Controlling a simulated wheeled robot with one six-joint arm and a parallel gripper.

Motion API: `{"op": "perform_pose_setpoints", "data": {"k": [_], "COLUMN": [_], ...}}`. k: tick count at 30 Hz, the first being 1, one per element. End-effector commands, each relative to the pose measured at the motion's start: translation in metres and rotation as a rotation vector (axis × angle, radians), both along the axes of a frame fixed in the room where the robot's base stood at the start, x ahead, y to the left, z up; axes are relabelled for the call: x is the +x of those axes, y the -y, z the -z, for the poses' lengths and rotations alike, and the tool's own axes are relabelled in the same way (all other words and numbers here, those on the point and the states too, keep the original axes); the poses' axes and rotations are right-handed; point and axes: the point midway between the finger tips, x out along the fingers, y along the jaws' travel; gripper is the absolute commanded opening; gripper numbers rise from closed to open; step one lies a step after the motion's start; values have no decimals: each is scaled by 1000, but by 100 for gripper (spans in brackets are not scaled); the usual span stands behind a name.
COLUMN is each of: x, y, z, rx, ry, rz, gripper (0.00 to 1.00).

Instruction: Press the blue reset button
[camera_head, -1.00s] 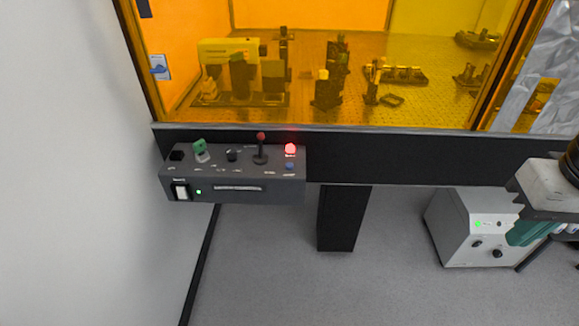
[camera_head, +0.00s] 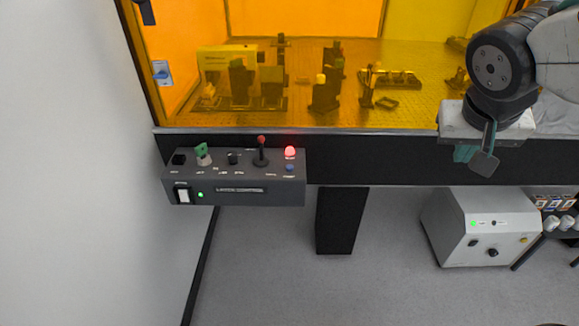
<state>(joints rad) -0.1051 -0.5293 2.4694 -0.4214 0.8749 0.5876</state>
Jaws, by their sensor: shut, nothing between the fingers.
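The blue reset button (camera_head: 290,167) is a small blue knob at the right end of the top of the dark grey control box (camera_head: 237,197). A lit red lamp (camera_head: 290,152) sits just behind it. My gripper (camera_head: 484,162) is in the right part of the view, in front of the dark table edge. It is shut and empty, and points downward. It is well to the right of the button, with a wide gap between them. Nothing hides the button.
On the box are a red-tipped lever (camera_head: 261,150), a green key switch (camera_head: 203,153), dark knobs and a white rocker switch (camera_head: 184,196). Amber panels (camera_head: 300,20) enclose the optics behind. A grey unit (camera_head: 482,225) stands on the floor at right. Space between gripper and box looks clear.

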Motion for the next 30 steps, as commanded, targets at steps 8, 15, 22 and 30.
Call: {"op": "perform_pose_setpoints", "data": {"k": [8, 15, 22, 30], "x": [170, 220, 216, 214], "y": [-90, -216, -274, -280], "z": [3, 50, 84, 88], "rx": [143, 487, 646, 666], "ry": [429, 422, 300, 282], "rz": [-50, -195, -238, -239], "gripper": [0, 0, 0, 0]}}
